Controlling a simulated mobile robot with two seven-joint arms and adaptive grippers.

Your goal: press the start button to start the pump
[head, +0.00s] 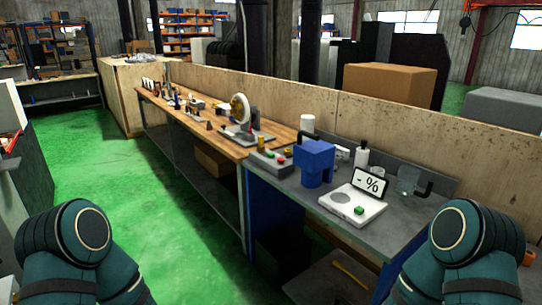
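A grey control box (262,164) sits near the left end of the grey bench top, with a small red button and a green button on its top. A blue block-shaped unit (314,160), which may be the pump, stands just to its right. Further right lies a white flat device (352,207) with a green button (359,210) on top and a tilted display (370,182) reading "- %". I cannot tell from labels which button is the start button. Only upper parts of my arms show at the bottom left and right corners; both grippers are out of view.
A clear container (408,180), a white bottle (361,156) and a white cylinder (307,124) stand on the grey bench. The wooden bench (222,143) to the left holds a grinder-like wheel (241,108) and small parts. The green floor (150,200) at left is free.

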